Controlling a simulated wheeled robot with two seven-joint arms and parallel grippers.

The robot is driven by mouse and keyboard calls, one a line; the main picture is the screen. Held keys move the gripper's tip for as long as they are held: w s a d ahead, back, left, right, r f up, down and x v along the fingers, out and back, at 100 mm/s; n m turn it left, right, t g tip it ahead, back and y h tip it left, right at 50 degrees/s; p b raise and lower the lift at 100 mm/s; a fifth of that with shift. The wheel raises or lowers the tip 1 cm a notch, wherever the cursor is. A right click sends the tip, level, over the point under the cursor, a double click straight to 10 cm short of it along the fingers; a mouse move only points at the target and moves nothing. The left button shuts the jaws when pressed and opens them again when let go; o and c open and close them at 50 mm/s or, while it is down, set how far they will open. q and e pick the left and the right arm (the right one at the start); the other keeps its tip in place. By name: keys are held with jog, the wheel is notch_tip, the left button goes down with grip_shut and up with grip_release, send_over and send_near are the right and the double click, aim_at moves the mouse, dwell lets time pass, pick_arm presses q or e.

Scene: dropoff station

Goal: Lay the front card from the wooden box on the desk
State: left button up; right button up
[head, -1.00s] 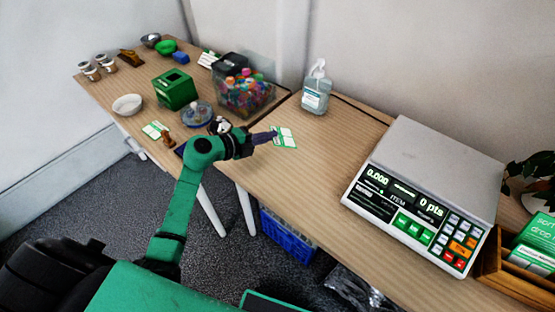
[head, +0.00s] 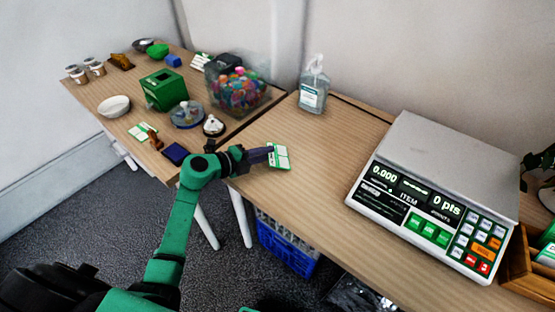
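A white and green card (head: 279,157) shows over the near left part of the desk (head: 310,190). My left gripper (head: 268,155) is at its left edge, its dark fingers closed on the card. I cannot tell whether the card touches the desk or is held just above it. The wooden box (head: 518,268) is at the right edge, partly cut off, with green and white cards (head: 547,256) in it. My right gripper is not in view.
A scale (head: 435,195) stands right of the card, and a pump bottle (head: 313,88) behind it. A clear tub of colourful caps (head: 238,93), a green box (head: 164,89) and a bell (head: 213,126) stand to the left. The desk between card and scale is clear.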

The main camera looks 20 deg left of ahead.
pick_arm(q)
jog(key=shift+s, duration=0.1)
jog(key=p+v, duration=0.4)
jog(key=v, duration=0.3)
jog(key=shift+r, duration=0.2)
jog(key=shift+s+a, duration=0.25)
jog(key=shift+s, duration=0.1)
